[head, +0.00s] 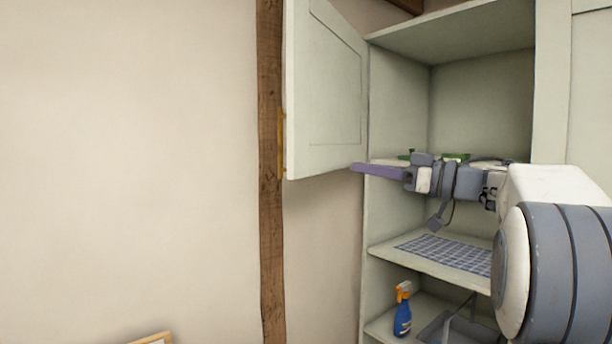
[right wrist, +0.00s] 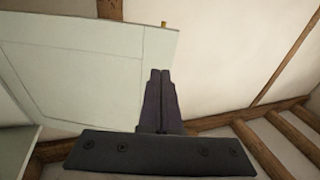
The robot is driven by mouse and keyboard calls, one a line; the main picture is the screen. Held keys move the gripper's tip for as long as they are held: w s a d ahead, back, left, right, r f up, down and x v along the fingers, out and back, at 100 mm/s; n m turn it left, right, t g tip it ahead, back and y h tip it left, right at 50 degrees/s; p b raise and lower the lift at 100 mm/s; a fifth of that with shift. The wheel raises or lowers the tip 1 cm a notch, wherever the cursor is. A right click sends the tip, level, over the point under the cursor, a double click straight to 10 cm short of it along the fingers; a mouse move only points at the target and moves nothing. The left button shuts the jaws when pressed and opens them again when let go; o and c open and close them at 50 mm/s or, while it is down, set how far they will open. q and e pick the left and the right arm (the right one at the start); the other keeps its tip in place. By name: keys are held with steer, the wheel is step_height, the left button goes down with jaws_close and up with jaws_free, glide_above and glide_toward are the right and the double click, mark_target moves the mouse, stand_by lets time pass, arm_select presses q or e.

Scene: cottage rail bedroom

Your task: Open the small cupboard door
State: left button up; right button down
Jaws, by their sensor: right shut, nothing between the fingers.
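The pale green cupboard door (head: 325,90) stands swung wide open on the left side of the cupboard (head: 395,110), in the head view. Its brass handle (head: 281,140) is on the door's left edge, facing the wall. My right gripper (head: 358,168) is shut and empty, just below and right of the door's lower corner, in front of the cupboard opening. In the right wrist view the shut fingers (right wrist: 160,75) point up across the door panel (right wrist: 85,70), and the handle tip (right wrist: 163,23) shows past the door's edge. My left gripper is not in view.
Inside the cupboard are green items (head: 455,157) on one shelf, a blue checked cloth (head: 450,252) on a lower shelf, and a blue spray bottle (head: 402,312) with an orange top at the bottom. A wooden post (head: 271,230) stands behind the door. The wall at left is bare.

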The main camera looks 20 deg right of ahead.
steer(key=s+g, duration=0.2)
steer(key=p, duration=0.4)
glide_toward(296, 169)
steer(key=x, duration=0.5)
steer(key=shift+w+a+f, duration=0.15)
steer(key=shift+w+a, duration=0.05)
steer(key=shift+a, duration=0.05)
steer(key=shift+w+a+f, duration=0.1)
steer(key=shift+w+a, duration=0.25)
steer(key=shift+w, duration=0.1)
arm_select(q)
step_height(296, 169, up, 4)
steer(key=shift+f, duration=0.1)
arm_select(e)
steer(key=shift+w, duration=0.1)
